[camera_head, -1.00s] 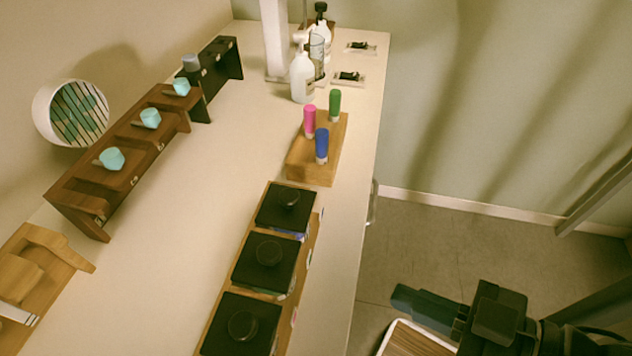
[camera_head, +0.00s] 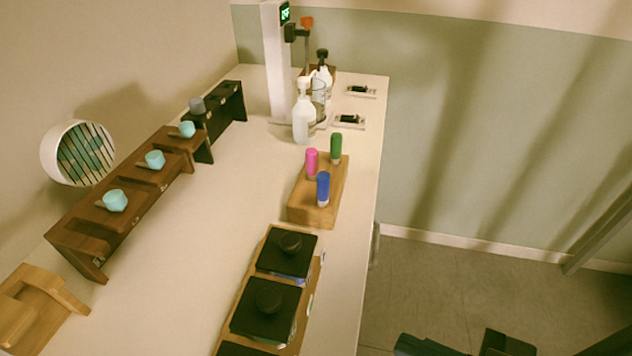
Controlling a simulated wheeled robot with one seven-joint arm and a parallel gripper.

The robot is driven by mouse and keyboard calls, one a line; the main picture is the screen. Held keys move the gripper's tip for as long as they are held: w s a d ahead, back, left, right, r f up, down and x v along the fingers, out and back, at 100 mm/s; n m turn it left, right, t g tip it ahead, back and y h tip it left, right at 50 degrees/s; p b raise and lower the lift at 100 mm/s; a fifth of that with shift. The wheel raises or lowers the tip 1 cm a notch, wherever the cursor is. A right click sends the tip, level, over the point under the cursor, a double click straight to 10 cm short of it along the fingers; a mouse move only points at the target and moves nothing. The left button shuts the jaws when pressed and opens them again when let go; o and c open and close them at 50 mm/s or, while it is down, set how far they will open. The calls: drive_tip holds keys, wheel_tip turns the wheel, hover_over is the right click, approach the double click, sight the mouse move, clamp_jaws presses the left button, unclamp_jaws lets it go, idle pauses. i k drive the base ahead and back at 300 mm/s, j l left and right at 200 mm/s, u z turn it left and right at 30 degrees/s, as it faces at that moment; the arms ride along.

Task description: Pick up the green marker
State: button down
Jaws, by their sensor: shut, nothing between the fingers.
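The green marker (camera_head: 336,148) stands upright in a wooden block (camera_head: 310,212) on the counter, at its back right corner. A pink marker (camera_head: 311,162) stands to its left and a blue marker (camera_head: 323,188) stands in front. My gripper (camera_head: 408,344) shows only in part at the bottom edge, right of the counter and well apart from the markers. It is shut and empty. Most of my arm is cut off by the frame.
Jars with black lids (camera_head: 287,252) stand in a wooden tray in front of the marker block. A white pump bottle (camera_head: 304,118) stands behind it. A dark wooden rack (camera_head: 90,262) with teal-topped items is at left. The counter between is clear.

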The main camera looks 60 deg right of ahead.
sight(336, 137)
drive_tip(key=j+z, duration=0.1)
drive_tip(key=z, duration=0.9)
drive_tip(key=j+z, duration=0.15)
drive_tip(key=z, duration=0.35)
drive_tip(key=k+z, duration=0.1)
drive_tip(key=z, duration=0.4)
drive_tip(key=k+j+z, duration=0.2)
drive_tip(key=k+j, duration=0.15)
